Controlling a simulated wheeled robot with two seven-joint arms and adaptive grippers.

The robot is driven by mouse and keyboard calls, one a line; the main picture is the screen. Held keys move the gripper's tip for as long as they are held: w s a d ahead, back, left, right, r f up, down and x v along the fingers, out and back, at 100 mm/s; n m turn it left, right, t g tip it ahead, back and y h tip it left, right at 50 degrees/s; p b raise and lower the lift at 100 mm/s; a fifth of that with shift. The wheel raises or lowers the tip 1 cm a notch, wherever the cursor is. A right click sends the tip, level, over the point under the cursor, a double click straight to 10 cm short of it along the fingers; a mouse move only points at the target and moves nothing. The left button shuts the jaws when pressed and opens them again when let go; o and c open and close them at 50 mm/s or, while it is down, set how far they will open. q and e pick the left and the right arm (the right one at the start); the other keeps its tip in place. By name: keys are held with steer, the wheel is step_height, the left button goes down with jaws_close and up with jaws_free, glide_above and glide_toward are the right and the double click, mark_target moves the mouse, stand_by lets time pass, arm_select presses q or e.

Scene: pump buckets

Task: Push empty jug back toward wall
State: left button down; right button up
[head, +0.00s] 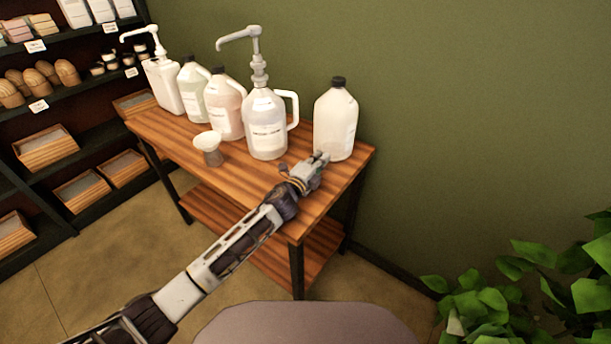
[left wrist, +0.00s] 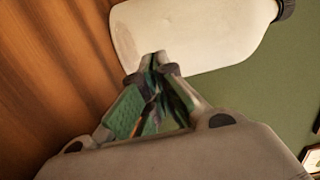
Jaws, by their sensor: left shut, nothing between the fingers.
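The jug at the table's right end (head: 336,124) is whitish with a dark cap and carries no pump. It stands upright on the wooden table (head: 335,178), close to the green wall. I take it for the empty jug, though its fill cannot be told. My left gripper (head: 322,158) is shut and empty at the front lower part of this jug. In the left wrist view my left fingertips (left wrist: 158,62) are together against or just short of the side of the jug (left wrist: 195,32); contact is not certain. My right gripper is not in view.
To the jug's left stands a handled jug with a pump (head: 266,125). Further left are a pinkish jug (head: 226,105), a pale jug (head: 190,92) and a white pump container (head: 162,85). A funnel (head: 209,147) sits near the front edge. A leafy plant (head: 520,285) is at lower right.

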arm_select(q)
steer(key=shift+v, duration=4.7)
